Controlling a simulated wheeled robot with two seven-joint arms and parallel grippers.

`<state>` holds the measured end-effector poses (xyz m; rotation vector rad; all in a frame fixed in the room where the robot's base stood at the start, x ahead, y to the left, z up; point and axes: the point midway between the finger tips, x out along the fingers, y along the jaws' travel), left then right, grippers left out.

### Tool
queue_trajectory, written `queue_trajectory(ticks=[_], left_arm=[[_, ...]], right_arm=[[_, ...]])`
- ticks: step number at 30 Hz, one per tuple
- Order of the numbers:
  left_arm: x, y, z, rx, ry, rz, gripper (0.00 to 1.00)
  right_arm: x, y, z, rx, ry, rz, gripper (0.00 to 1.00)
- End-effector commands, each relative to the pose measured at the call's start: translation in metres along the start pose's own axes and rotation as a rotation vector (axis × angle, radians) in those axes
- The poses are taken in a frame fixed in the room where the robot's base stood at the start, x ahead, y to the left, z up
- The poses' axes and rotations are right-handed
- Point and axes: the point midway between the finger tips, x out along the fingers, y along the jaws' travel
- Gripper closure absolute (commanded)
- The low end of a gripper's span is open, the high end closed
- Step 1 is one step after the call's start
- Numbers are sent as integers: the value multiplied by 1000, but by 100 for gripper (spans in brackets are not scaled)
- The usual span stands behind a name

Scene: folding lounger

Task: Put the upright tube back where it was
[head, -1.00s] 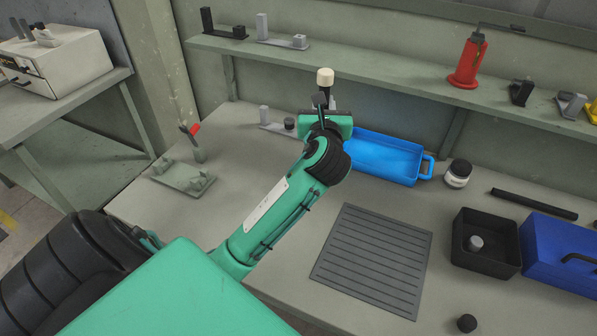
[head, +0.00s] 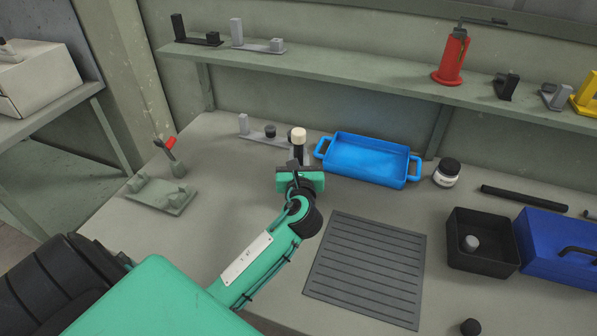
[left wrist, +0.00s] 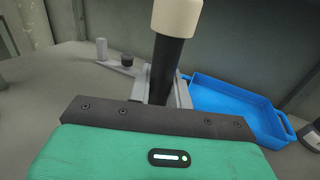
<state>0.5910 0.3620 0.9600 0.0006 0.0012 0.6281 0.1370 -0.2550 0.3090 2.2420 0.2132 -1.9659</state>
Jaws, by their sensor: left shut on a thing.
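The upright tube (head: 298,150) is black with a cream cap. It stands vertical in my left gripper (head: 297,164), near the back of the bench and left of the blue tray. In the left wrist view the tube (left wrist: 168,65) rises between the grey fingers of my left gripper (left wrist: 165,90), which are shut on it. The tube's lower end is hidden behind the gripper, so I cannot tell whether it touches the bench. A grey stand (head: 244,126) with a short post lies just behind and left of the tube. My right gripper is not in view.
The blue tray (head: 367,157) is close on the tube's right. A green fixture (head: 160,198) with a red-handled part is at left. A ribbed dark mat (head: 367,268), a black bin (head: 483,240) and a white jar (head: 447,173) are to the right. The bench between fixture and gripper is clear.

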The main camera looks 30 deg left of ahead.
Motion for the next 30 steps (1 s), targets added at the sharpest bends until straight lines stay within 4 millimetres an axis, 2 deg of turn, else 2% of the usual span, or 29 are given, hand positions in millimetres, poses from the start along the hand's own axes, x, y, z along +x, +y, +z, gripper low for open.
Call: queue_trajectory(ticks=[9,15,22,23,25,30], left_arm=[[0,0,-41,2,1,-1,100],[0,0,-44,0,-1,-1,100],[0,0,-47,1,0,-1,100],[0,0,-47,1,1,-1,74],[0,0,-47,1,1,-1,60],[0,0,-47,0,1,-1,58]], right_arm=[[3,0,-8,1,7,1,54],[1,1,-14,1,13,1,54],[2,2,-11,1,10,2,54],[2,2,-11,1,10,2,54],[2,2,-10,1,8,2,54],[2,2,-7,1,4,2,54]])
